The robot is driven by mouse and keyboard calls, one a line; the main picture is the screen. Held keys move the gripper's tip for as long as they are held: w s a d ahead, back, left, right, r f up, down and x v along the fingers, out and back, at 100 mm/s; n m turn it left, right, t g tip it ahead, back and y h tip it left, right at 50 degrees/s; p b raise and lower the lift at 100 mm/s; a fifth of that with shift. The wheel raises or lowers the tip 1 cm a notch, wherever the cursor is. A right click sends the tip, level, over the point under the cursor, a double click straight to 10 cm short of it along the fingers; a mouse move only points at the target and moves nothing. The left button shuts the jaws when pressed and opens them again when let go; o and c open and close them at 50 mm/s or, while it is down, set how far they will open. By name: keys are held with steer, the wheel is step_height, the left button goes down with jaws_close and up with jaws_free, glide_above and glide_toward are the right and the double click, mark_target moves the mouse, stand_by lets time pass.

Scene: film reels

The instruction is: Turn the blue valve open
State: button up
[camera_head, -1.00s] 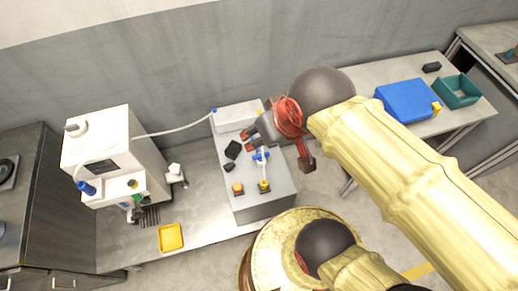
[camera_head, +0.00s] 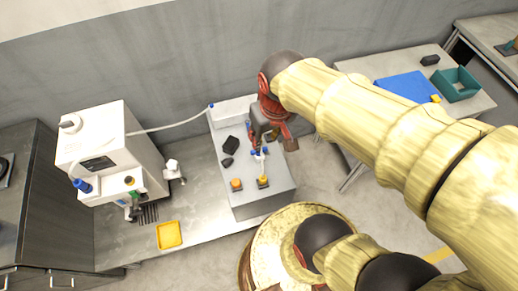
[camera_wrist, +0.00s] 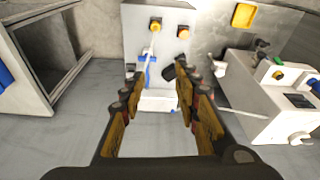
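The blue valve (camera_head: 265,151) sits on a thin white pipe on top of the grey box (camera_head: 240,185). In the head view my gripper (camera_head: 256,146) points down close to the valve and hides part of it. The wrist view shows the valve (camera_wrist: 150,68) beyond the fingertips, nearer the left finger. My gripper (camera_wrist: 158,78) is open, its two fingers wide apart with nothing held between them. I cannot tell whether a fingertip touches the valve.
Yellow-orange knobs (camera_head: 236,184) and black parts (camera_head: 230,145) stand on the grey box. A white machine (camera_head: 105,150) with a hose is at left. A yellow tray (camera_head: 169,235) lies on the bench. A blue box (camera_head: 402,88) and teal bin (camera_head: 458,84) are at right.

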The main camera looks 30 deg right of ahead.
steer(key=w+d+f+m+g, duration=0.1)
steer(key=w+d+f+m, duration=0.1)
steer(key=w+f+m, duration=0.3)
steer(key=w+d+f+m+b, duration=0.1)
steer(key=w+f+m, duration=0.3)
steer(key=f, duration=0.8)
steer(key=w+d+f+m+g, duration=0.1)
steer(key=w+d+f+m, duration=0.2)
steer(key=w+f+m, duration=0.2)
steer(key=shift+w+d+f+m+g+b, duration=0.1)
steer(key=shift+w+f+m+g+b, duration=0.1)
steer(key=shift+f+m, duration=0.75)
steer(key=shift+w+d+f+m+g+b, duration=0.1)
steer(key=shift+w+f+m+b, duration=0.1)
steer(key=shift+f+m, duration=0.75)
steer(key=shift+w+f+m, duration=0.2)
steer(key=shift+f+m, duration=0.15)
steer(key=shift+m, duration=0.45)
step_height(320, 180, down, 8)
steer(key=b, duration=0.3)
steer(key=shift+r, duration=0.1)
steer(key=shift+r, duration=0.1)
steer(key=c, duration=0.3)
jaws_close()
